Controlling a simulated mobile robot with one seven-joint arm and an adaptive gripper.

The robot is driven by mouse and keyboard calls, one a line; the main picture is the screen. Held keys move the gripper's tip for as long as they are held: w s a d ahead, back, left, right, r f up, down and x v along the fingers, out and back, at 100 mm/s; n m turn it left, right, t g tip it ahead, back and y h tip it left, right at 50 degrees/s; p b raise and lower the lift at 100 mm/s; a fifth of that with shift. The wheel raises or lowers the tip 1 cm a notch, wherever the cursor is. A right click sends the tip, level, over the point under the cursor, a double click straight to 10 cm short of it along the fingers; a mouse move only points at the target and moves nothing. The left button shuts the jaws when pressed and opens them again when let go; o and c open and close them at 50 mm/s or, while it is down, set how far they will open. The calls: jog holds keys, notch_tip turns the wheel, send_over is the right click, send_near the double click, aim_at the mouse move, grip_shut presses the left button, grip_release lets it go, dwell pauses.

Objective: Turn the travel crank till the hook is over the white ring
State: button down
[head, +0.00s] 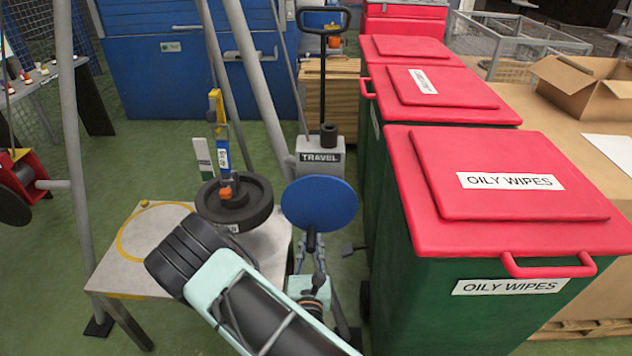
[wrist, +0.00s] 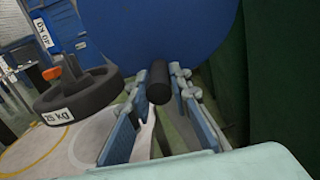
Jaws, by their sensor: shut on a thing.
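The travel crank is a blue disc (head: 320,204) with a black handle (head: 312,240), in front of a grey box labelled TRAVEL (head: 320,158). My gripper (head: 312,260) is shut on the handle, which stands between its fingers in the wrist view (wrist: 158,82). A yellow and blue hoist part (head: 219,130) with an orange hook (head: 226,192) is at a black round weight (head: 234,203). The weight, marked 25 kg in the wrist view (wrist: 80,95), is over the table's right half; I cannot tell if it touches. A pale curved band (wrist: 82,150) shows there, partly hidden.
The grey table (head: 125,270) bears a yellow ring (head: 128,238) at its left. Grey frame legs (head: 78,170) stand around it. Green bins with red lids (head: 440,245) stand close on the right. Green floor (head: 150,150) is open behind the table.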

jog(key=shift+d+r+h, duration=0.15)
jog(key=shift+d+h, duration=0.25)
jog(key=shift+d, duration=0.55)
jog(key=c, duration=2.2)
grip_release()
jog(key=shift+d, duration=0.15)
jog(key=o, duration=0.6)
jog(key=shift+a, duration=0.2)
jog(key=s, duration=0.8)
jog(key=shift+f+p, duration=0.2)
jog(key=shift+p, duration=0.2)
